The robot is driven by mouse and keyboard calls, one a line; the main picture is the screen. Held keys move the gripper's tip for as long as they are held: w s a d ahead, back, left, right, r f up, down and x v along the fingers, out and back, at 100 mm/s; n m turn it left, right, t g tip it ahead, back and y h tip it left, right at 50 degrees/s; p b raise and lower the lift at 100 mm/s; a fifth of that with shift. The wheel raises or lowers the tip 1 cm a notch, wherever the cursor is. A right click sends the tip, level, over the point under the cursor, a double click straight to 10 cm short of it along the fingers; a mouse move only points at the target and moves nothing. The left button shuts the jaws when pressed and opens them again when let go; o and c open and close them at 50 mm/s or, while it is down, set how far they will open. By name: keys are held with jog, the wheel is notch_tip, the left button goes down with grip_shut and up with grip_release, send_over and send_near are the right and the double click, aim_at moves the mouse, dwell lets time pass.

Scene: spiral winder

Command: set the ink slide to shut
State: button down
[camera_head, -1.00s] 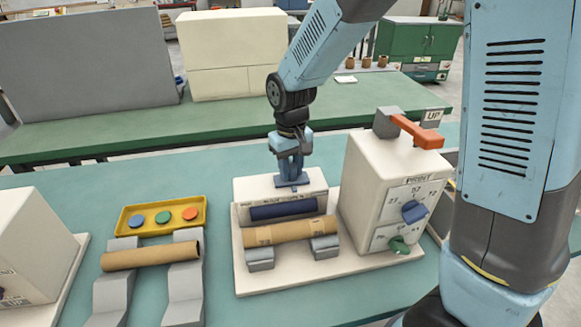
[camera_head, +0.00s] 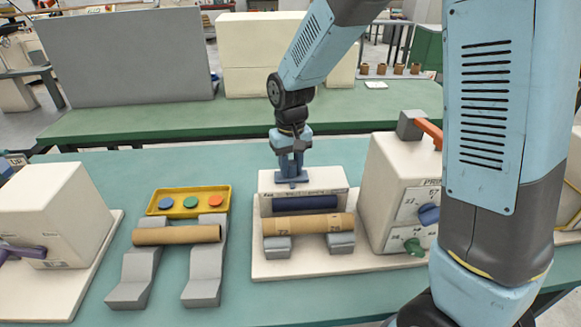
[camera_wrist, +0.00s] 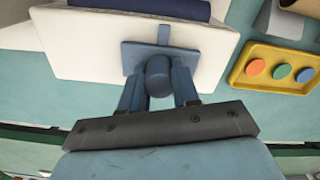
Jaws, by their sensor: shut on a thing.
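The ink slide is a small blue plate (camera_head: 291,183) on top of the white block (camera_head: 268,181) of the middle winder. It sits a little left of the block's middle in the head view. In the wrist view the slide's plate (camera_wrist: 133,58) carries a round blue knob (camera_wrist: 158,72). My gripper (camera_head: 291,165) points down at the slide, and its fingers are closed around the knob, one on each side. The gripper also shows in the wrist view (camera_wrist: 158,85). The lettering along the block's upper edge is too small to read.
A dark blue roller (camera_head: 305,203) and a cardboard tube (camera_head: 300,226) lie in front of the block. To the right stands a white dial box (camera_head: 392,165) with an orange lever (camera_head: 430,132). A yellow tray (camera_head: 181,213) and another tube (camera_head: 170,236) are at left.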

jog(key=shift+w+a+r, duration=0.15)
jog(key=shift+a, duration=0.2)
jog(key=c, duration=1.1)
grip_release()
jog(key=shift+a, duration=0.1)
jog(key=shift+o, duration=1.4)
notch_tip(320, 180, up, 13)
jog(key=shift+r, duration=0.2)
jog(key=shift+d, duration=0.2)
